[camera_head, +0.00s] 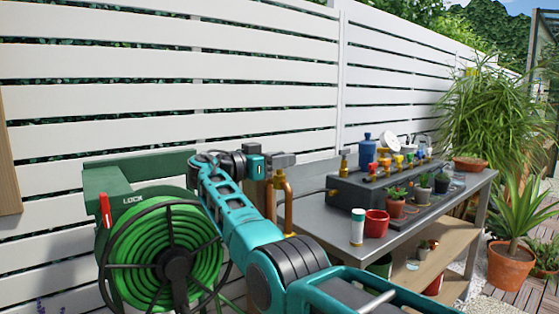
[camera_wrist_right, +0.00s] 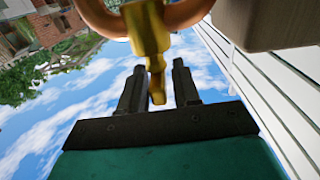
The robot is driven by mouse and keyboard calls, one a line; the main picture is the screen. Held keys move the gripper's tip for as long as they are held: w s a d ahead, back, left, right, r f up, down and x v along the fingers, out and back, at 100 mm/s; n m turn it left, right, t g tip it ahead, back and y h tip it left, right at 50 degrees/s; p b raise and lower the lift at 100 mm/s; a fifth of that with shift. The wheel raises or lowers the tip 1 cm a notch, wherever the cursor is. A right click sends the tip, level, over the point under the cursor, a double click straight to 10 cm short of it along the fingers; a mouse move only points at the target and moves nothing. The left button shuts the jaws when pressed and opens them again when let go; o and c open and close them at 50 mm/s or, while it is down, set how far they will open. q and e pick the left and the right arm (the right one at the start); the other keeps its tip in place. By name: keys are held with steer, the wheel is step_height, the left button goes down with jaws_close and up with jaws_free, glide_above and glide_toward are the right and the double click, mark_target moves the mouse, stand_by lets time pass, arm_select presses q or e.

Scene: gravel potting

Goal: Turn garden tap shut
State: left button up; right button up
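The garden tap shows in the head view as a copper pipe (camera_head: 288,208) bent over at the top, beside a grey-beige post. In the wrist view a brass tap part (camera_wrist_right: 148,30) hangs below the curved copper pipe (camera_wrist_right: 185,14). My right gripper (camera_head: 284,160) is at the top of the pipe, by the post. In the wrist view its two dark fingers (camera_wrist_right: 158,72) are apart, with the narrow brass end between them in the picture and gaps on both sides. I cannot tell whether they touch it. My left gripper is not in view.
A green hose reel (camera_head: 165,258) with a red lever stands at left. A grey bench (camera_head: 325,222) at right holds pots, bottles and a dark box with coloured knobs. A white slatted fence (camera_head: 240,65) runs behind. Potted plants stand at far right.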

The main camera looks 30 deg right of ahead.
steer(key=shift+o, duration=0.5)
steer(key=shift+a, duration=0.1)
steer(key=shift+a, duration=0.1)
steer(key=shift+a, duration=0.3)
steer(key=a+p, duration=0.1)
steer(key=a, duration=1)
steer(key=shift+s, duration=0.4)
